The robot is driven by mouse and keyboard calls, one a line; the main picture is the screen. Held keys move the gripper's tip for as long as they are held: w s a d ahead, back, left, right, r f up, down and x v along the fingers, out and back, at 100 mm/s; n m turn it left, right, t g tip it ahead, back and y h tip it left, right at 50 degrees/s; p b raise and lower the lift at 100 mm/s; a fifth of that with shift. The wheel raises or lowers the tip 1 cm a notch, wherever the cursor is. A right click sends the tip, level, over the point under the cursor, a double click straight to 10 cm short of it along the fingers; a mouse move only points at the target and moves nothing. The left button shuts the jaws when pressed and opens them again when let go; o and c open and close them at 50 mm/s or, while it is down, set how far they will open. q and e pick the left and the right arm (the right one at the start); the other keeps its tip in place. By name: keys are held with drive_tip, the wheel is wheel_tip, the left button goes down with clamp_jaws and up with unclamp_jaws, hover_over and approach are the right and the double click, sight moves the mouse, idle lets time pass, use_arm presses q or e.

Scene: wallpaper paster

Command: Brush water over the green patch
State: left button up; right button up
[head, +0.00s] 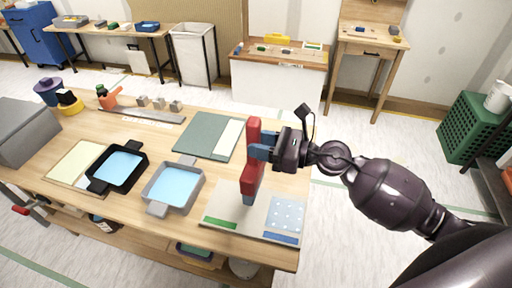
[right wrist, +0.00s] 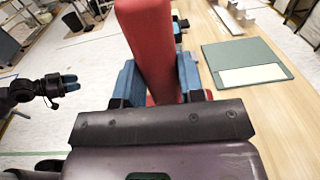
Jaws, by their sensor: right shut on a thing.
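My right gripper (head: 262,152) is shut on a tall red tool (head: 249,182), which appears to be the brush. The tool is roughly upright over a pale board (head: 248,222) at the table's front right. It fills the middle of the right wrist view (right wrist: 150,45), between the blue fingers. I cannot tell whether its lower end touches the board. The green patch (head: 220,223) is a strip at the board's left front, just left of and below the tool. My left gripper (right wrist: 69,84) shows only in the right wrist view, away at the left; its opening is unclear.
A grey tray (head: 158,208) and a black tray (head: 97,184) hold light blue contents. The board also has a dotted patch (head: 286,214) and a blue strip (head: 281,239). A green mat (head: 195,133) lies behind. The middle of the wooden table is partly clear.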

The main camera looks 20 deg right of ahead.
sight(259, 164)
drive_tip(key=shift+a+r+y, duration=0.3)
drive_tip(key=shift+a+r, duration=0.05)
drive_tip(key=shift+a, duration=0.2)
drive_tip(key=shift+a+n+g, duration=0.15)
drive_tip(key=shift+n+g, duration=0.15)
drive_tip(key=shift+g, duration=0.1)
use_arm(q)
drive_tip(key=shift+w+a, duration=0.2)
drive_tip(key=shift+a, duration=0.1)
use_arm(e)
drive_tip(key=shift+s, duration=0.15)
drive_tip(key=shift+f, duration=0.15)
wheel_tip(259, 164, down, 6)
drive_tip(key=b, duration=0.4)
drive_tip(key=shift+b, duration=0.4)
drive_tip(key=shift+f, duration=0.2)
use_arm(q)
wheel_tip(259, 164, down, 5)
drive_tip(key=shift+d+f, duration=0.1)
